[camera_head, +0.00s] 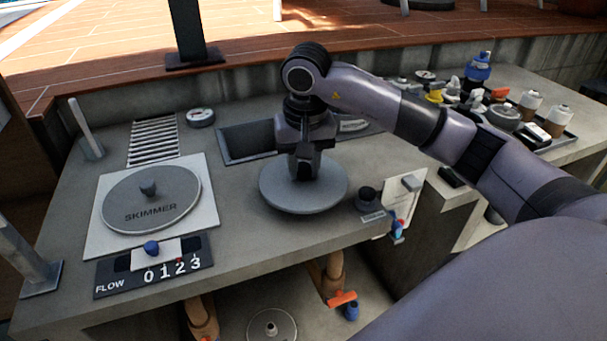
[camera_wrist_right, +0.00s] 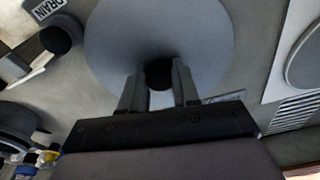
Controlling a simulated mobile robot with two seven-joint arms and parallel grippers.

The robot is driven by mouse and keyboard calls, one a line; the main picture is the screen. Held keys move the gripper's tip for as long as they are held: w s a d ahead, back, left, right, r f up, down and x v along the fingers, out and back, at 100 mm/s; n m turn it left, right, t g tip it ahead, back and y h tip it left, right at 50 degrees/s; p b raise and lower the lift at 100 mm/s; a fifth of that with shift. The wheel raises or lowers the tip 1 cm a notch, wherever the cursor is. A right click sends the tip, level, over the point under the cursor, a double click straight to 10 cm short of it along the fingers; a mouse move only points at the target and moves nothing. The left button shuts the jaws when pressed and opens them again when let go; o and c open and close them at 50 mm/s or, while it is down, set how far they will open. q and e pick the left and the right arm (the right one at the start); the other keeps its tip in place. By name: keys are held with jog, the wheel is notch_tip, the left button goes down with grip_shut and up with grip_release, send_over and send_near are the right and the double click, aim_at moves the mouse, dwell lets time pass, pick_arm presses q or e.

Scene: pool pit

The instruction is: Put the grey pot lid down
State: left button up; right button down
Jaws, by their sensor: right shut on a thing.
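The grey pot lid (camera_head: 275,192) is a round, flat disc low over the middle of the concrete counter, close to its front edge. My right gripper (camera_head: 305,174) comes down on it from above and is shut on its dark knob (camera_wrist_right: 160,73). In the right wrist view the lid (camera_wrist_right: 205,38) fills the top middle, with the knob between my two fingers (camera_wrist_right: 158,88). The lid looks about level. I cannot tell whether its underside touches the counter. My left gripper is not in view.
Left of the lid are the skimmer cover (camera_head: 175,204) and the flow slider panel (camera_head: 118,278). A dark recessed tray (camera_head: 247,142) lies behind. A black knob (camera_head: 368,197) stands close to the right. A crowded tray (camera_head: 553,146) is at the far right.

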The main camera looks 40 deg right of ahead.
notch_tip(320, 180, down, 3)
jog(key=shift+r, duration=0.2)
jog(key=shift+f, duration=0.15)
jog(key=c, duration=0.8)
grip_release()
